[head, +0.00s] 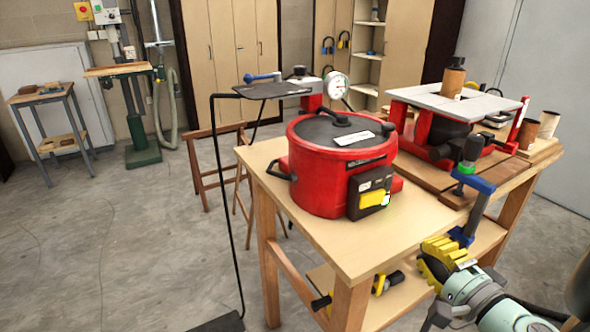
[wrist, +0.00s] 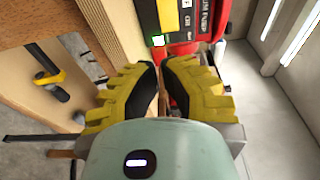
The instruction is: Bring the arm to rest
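My gripper (head: 437,262) has yellow ribbed fingers with black pads and a pale green-grey body. In the head view it is at the lower right, in front of the near right corner of the wooden workbench (head: 345,240). In the wrist view the tips of my gripper (wrist: 161,66) come close together, with only a narrow gap between the pads. Nothing is held between them. Part of my arm runs out of the head view at the lower right.
A red vacuum pot (head: 335,165) with a dark lid and gauge stands on the bench. A grey-topped machine (head: 455,103) and a blue clamp (head: 473,185) are to its right. A yellow-black clamp (head: 388,282) lies on the lower shelf. The floor at left is open.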

